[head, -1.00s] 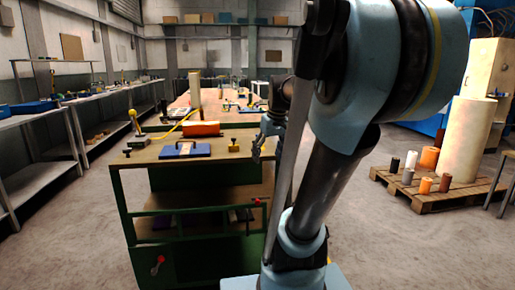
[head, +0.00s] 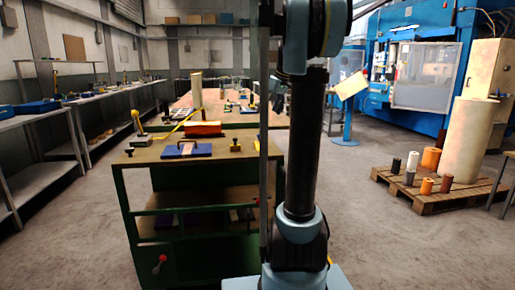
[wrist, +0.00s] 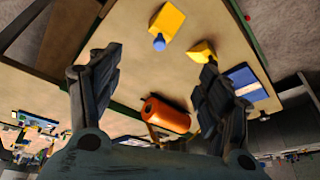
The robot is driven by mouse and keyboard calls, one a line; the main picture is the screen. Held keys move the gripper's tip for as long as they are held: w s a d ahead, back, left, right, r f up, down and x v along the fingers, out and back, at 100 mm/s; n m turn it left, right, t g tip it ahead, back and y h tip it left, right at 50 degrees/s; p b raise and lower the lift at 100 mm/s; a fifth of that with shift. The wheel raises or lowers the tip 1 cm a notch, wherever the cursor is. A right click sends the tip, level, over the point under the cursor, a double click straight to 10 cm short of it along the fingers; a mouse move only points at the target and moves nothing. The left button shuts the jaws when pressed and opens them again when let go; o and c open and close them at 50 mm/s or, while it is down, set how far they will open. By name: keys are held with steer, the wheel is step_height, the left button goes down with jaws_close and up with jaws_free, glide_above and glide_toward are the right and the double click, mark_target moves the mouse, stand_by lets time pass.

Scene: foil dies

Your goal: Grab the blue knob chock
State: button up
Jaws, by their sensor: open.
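The blue knob chock (wrist: 168,20) is a yellow block with a small round blue knob (wrist: 159,43). It lies on the tan bench top near the top of the wrist view. My gripper (wrist: 160,68) is open and empty, its two dark fingers spread wide. The chock shows beyond the fingertips, between their lines and apart from them. A second yellow piece (wrist: 203,50) is by the right fingertip, its knob not clear. In the head view a yellow chock with a dark-looking knob (head: 235,147) stands on the bench; my arm hides the bench's right part and my gripper is not clear there.
An orange roll (wrist: 167,114) lies on the bench between the fingers' bases. A yellow-knobbed piece (head: 138,128) stands at the left. A pallet (head: 430,195) stands on the floor at right.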

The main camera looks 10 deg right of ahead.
mark_target(260, 135)
steer(key=x, duration=1.6)
steer(key=shift+a+f, duration=0.1)
steer(key=shift+f, duration=0.25)
steer(key=c, duration=1.1)
